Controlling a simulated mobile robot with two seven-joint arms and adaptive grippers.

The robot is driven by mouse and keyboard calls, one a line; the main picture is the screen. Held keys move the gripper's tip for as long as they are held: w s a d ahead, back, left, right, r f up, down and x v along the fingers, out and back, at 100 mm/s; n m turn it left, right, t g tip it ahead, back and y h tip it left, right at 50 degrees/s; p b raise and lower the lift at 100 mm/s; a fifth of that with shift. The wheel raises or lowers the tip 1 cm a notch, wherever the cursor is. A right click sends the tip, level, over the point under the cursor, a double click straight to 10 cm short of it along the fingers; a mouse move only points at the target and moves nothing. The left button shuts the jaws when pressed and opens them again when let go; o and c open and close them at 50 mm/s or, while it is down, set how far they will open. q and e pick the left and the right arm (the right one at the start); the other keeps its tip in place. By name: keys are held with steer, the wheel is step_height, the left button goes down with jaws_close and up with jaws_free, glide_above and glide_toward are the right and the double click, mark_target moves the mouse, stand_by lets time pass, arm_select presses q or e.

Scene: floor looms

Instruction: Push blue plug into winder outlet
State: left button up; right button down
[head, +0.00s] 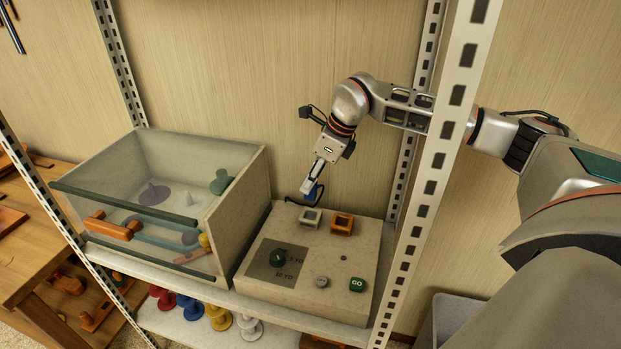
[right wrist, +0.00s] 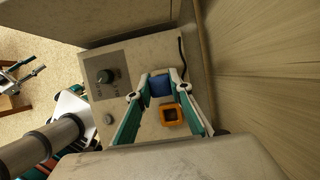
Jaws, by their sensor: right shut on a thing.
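My right gripper (head: 311,187) is shut on the blue plug (head: 314,194), holding it over the back of the pale winder box (head: 262,214). In the right wrist view the plug (right wrist: 161,87) sits between the two fingertips. A grey square socket (head: 311,218) and an orange square socket (head: 342,223) stand on the box top. The plug appears above and behind the grey one, apart from it. The orange socket also shows in the right wrist view (right wrist: 171,115); the grey one is hidden there. My left gripper (right wrist: 38,66) shows small at the left edge, fingers apart and empty.
A dark dial (head: 278,258), a grey knob (head: 321,282) and a green GO button (head: 357,284) are on the box. A clear-fronted bin (head: 226,208) stands left. A metal shelf post (head: 430,180) stands right. A black cord (right wrist: 181,55) runs behind the plug.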

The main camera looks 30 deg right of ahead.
mark_target(311, 199)
steer(key=shift+f+b, duration=0.3)
steer(key=shift+f, duration=0.45)
steer(key=shift+f+b, duration=0.35)
steer(key=shift+f, duration=0.55)
arm_select(q)
steer(key=shift+w+d+r+h, duration=0.2)
steer(key=shift+w+d+r, duration=0.1)
steer(key=shift+d, duration=0.2)
steer(key=shift+w+d+r+h, duration=0.15)
steer(key=shift+w+d+h, duration=0.1)
steer(key=shift+d, duration=0.2)
arm_select(e)
steer(key=shift+r, duration=0.15)
steer(key=shift+f+b, duration=0.5)
steer(key=shift+f, duration=0.45)
arm_select(q)
steer(key=shift+f, duration=0.35)
steer(key=shift+r+p, duration=0.55)
steer(key=shift+p, duration=0.05)
steer(key=shift+f+b, duration=0.4)
steer(key=shift+f, duration=0.05)
arm_select(e)
steer(key=shift+f, duration=0.7)
arm_select(q)
steer(key=shift+f+b, duration=0.35)
steer(key=shift+b, duration=0.1)
arm_select(e)
steer(key=shift+f, duration=0.95)
